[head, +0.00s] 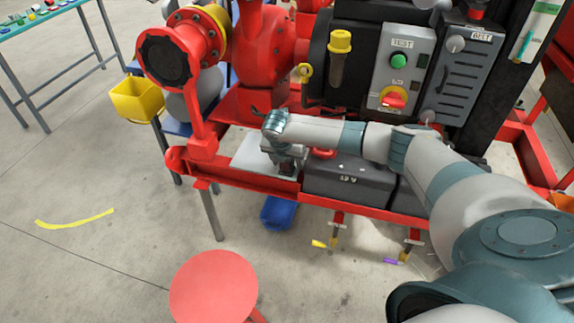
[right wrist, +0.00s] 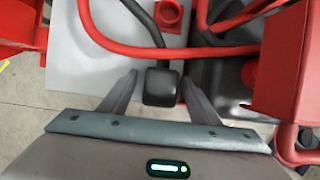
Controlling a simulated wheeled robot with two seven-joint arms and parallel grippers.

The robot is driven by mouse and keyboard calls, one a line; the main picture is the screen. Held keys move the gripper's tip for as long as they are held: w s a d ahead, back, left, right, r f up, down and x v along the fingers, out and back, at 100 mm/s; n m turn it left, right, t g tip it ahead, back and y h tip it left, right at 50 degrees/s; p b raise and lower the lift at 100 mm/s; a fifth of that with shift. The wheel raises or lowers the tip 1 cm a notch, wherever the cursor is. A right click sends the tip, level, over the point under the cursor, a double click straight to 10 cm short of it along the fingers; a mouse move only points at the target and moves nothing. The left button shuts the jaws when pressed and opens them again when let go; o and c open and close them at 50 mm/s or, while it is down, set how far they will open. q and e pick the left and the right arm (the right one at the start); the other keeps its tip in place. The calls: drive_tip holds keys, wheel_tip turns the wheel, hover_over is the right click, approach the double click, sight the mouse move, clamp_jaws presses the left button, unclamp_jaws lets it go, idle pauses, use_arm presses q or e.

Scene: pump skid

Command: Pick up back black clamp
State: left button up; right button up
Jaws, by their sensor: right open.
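A black block-shaped clamp (right wrist: 161,86) on a black cable shows in the right wrist view, over a pale grey plate (right wrist: 85,50). My right gripper (right wrist: 159,78) is open, with one finger on each side of the clamp. I cannot tell whether either finger touches it. In the head view the right gripper (head: 287,164) points down over the pale plate, beside a dark battery-like box (head: 348,184). My own wrist hides the clamp there. My left gripper is not in view.
A red cable (right wrist: 200,48) curves just beyond the fingertips, with a red square part (right wrist: 170,15) behind it. A red block (right wrist: 282,75) stands close on the right. The red frame rail (head: 255,180) runs in front. A red stool (head: 213,287) stands on the floor.

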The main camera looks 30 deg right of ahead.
drive_tip(key=shift+c, duration=0.7)
drive_tip(key=c, duration=1)
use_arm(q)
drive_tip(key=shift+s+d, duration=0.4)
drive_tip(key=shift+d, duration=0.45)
use_arm(e)
drive_tip(key=shift+c, duration=1)
